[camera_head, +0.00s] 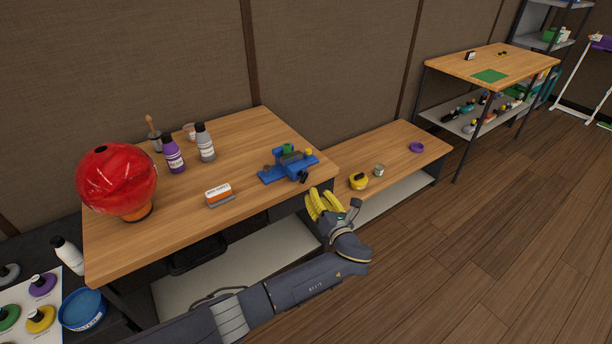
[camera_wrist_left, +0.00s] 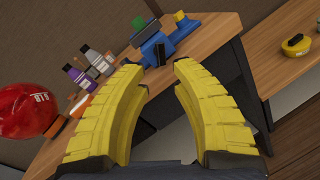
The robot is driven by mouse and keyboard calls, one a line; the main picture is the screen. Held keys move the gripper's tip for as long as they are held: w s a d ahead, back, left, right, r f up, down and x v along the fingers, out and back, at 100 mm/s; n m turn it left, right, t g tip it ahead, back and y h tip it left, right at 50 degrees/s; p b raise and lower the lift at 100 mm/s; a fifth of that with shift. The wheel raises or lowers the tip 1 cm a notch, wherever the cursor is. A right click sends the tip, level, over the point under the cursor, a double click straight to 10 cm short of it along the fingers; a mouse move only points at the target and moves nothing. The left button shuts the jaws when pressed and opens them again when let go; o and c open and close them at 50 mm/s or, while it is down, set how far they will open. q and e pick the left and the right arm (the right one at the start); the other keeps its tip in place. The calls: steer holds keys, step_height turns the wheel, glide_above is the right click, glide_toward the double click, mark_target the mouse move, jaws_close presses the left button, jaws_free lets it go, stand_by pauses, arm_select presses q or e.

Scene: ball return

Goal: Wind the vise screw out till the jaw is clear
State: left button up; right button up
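A blue vise (camera_head: 284,166) sits near the right front corner of the wooden bench. It has a green piece (camera_head: 288,148) at its jaws, a yellow knob (camera_head: 309,152) at one end and a dark handle (camera_head: 304,177) at the bench edge. The vise also shows at the top of the left wrist view (camera_wrist_left: 158,46), beyond the fingertips. My left gripper (camera_head: 318,198) has yellow fingers and hangs just in front of the bench edge, apart from the vise. In the left wrist view its fingers (camera_wrist_left: 162,66) are spread with nothing between them. My right gripper is not in view.
A red ball (camera_head: 117,178) rests on an orange stand at the bench's left. A lower table holds a yellow round item (camera_head: 358,182). Floor at right is clear.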

mark_target(306, 175)
arm_select(q)
steer(key=x, duration=1.1)
steer(key=shift+c, duration=0.4)
jaws_close()
